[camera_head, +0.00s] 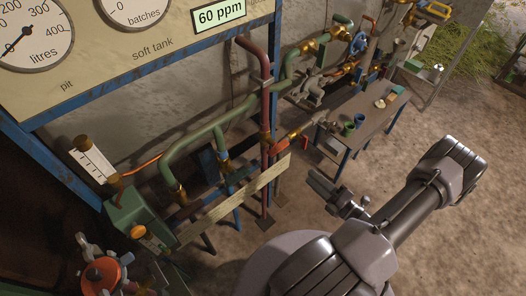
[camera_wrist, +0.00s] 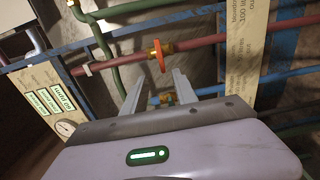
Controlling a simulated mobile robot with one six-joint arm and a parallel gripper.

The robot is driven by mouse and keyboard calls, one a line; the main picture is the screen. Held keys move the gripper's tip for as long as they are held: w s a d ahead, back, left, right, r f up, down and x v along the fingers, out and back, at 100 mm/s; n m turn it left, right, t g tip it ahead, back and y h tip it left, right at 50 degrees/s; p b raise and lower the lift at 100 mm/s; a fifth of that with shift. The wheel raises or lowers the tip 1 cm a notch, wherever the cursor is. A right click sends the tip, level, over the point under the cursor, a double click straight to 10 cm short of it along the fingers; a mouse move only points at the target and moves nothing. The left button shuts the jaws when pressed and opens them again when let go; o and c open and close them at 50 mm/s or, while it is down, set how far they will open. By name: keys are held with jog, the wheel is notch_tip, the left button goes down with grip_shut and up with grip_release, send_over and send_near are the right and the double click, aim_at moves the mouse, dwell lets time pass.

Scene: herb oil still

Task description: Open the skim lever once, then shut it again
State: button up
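An orange-red lever (camera_wrist: 158,56) stands on a brass valve fitting in a red pipe (camera_wrist: 205,38), in the wrist view. It lies across the pipe; I see no readable label on it, so I cannot tell from the frames that it is the skim lever. My gripper (camera_wrist: 159,82) is open, its two grey fingers pointing toward the valve with the lever between and just beyond their tips. Nothing is held. In the head view my gripper (camera_head: 320,187) hangs in front of the pipework, apart from it.
A green pipe (camera_wrist: 101,42) runs left of the valve, and a beige labelled board (camera_wrist: 245,45) stands right of it. In the head view a small table (camera_head: 366,108) carries cups. An orange handwheel (camera_head: 101,274) is at lower left. A display (camera_head: 219,14) reads 60 ppm.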

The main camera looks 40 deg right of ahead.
aim_at(281, 150)
jog(key=w+b, duration=0.1)
jog(key=w, duration=0.4)
jog(key=w+b, duration=0.1)
jog(key=w, duration=0.4)
jog(key=w+a+b, duration=0.1)
jog(key=w, duration=0.4)
jog(key=shift+w, duration=0.35)
grip_shut()
